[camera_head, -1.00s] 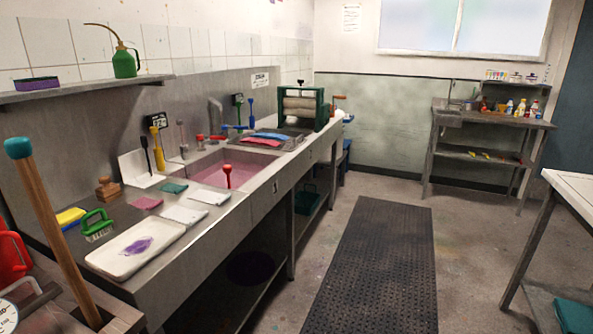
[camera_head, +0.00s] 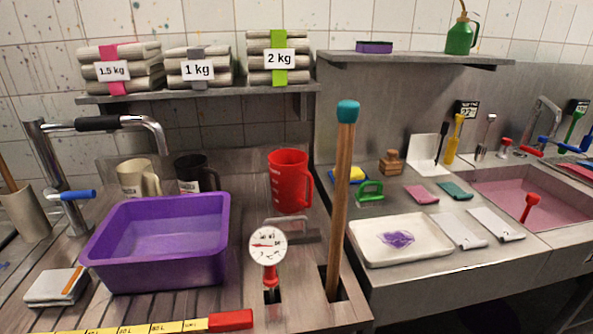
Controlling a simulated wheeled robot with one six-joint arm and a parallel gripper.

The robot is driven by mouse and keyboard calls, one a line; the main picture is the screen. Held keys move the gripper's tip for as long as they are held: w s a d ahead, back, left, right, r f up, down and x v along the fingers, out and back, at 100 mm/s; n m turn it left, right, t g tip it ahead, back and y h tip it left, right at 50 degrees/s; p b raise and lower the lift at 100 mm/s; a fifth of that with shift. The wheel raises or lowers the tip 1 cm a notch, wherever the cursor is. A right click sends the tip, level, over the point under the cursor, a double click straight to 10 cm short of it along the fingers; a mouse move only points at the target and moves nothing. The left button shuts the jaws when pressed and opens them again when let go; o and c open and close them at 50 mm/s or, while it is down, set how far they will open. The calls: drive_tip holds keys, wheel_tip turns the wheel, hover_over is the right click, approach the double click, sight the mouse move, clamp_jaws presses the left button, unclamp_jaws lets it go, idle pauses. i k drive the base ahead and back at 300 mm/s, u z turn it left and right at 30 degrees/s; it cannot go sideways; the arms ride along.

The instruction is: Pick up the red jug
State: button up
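The red jug (camera_head: 289,182) stands upright on the wooden draining counter below the shelf. It has pale measuring marks and its handle points right. A purple basin (camera_head: 165,245) sits in front of it to the left, and a wooden pole with a teal top stands to its right. The jug's base is partly hidden behind the metal bracket in front of it. My gripper is not in view.
A cream jug (camera_head: 138,177) and a black jug (camera_head: 195,174) stand left of the red one. A dial thermometer (camera_head: 268,246) and the pole (camera_head: 341,200) rise in front of it. The shelf (camera_head: 200,93) with folded cloth stacks hangs above.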

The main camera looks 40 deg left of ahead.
sight(288, 168)
drive_tip(key=u, duration=0.95)
drive_tip(key=i, duration=0.85)
drive_tip(key=u, duration=0.65)
